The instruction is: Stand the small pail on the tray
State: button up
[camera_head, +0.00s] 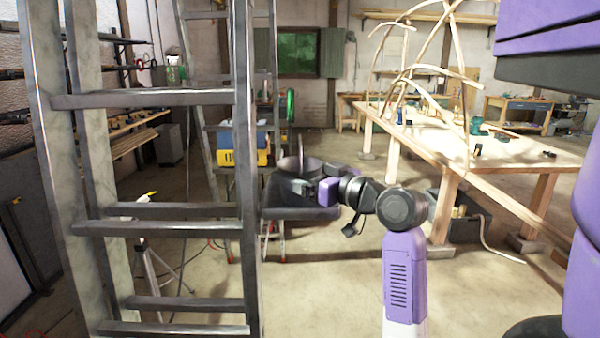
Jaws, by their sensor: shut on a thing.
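The small pail (291,164) looks dark and round, with a thin upright piece above it that may be its handle. It is in the middle of the view, just right of the near ladder. My gripper (305,186) reaches in from the right and is shut on the pail; its fingertips are hard to make out against the dark pail. A dark flat slab that appears to be the tray (318,213) is below the gripper. I cannot tell whether the pail touches it. The slab's left part is hidden behind the ladder.
A tall grey ladder (155,228) stands close on the left. A blue and yellow box (240,156) is behind it. A wooden workbench (530,152) with bent laths (465,80) stands on the right. Open floor (330,285) lies below my arm.

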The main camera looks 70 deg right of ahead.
jog(key=o, duration=1.3)
jog(key=shift+r+p, duration=0.25)
jog(key=shift+p, duration=0.05)
jog(key=b+v, duration=0.2)
jog(key=v, duration=1)
jog(key=shift+f, duration=0.2)
jog(key=shift+a, duration=0.1)
